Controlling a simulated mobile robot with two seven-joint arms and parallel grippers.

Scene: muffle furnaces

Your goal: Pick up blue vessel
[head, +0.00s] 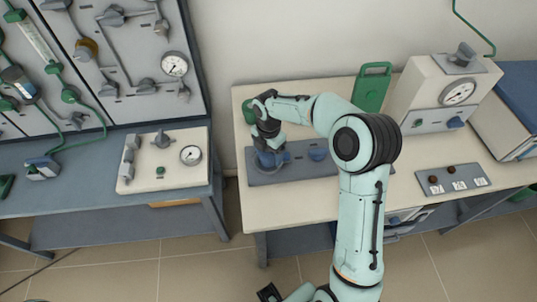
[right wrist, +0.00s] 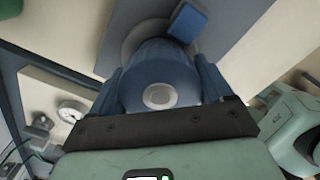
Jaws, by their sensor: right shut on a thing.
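The blue vessel (right wrist: 160,82) shows in the right wrist view as a blue round body with a pale disc at its centre. In the head view the vessel (head: 268,160) is at the left part of the grey tray (head: 283,174) on the cream table, mostly hidden by my right gripper (head: 270,150). The right gripper points down and is shut on the vessel, with a blue finger on each side of it. I cannot tell whether the vessel touches the tray.
Another blue item (head: 318,154) stands on the tray to the right. A green board (head: 371,88) stands behind my right arm. A furnace-like box with a dial (head: 446,92) and a switch panel (head: 452,180) are at the right. The table (head: 300,213) is clear at the front left.

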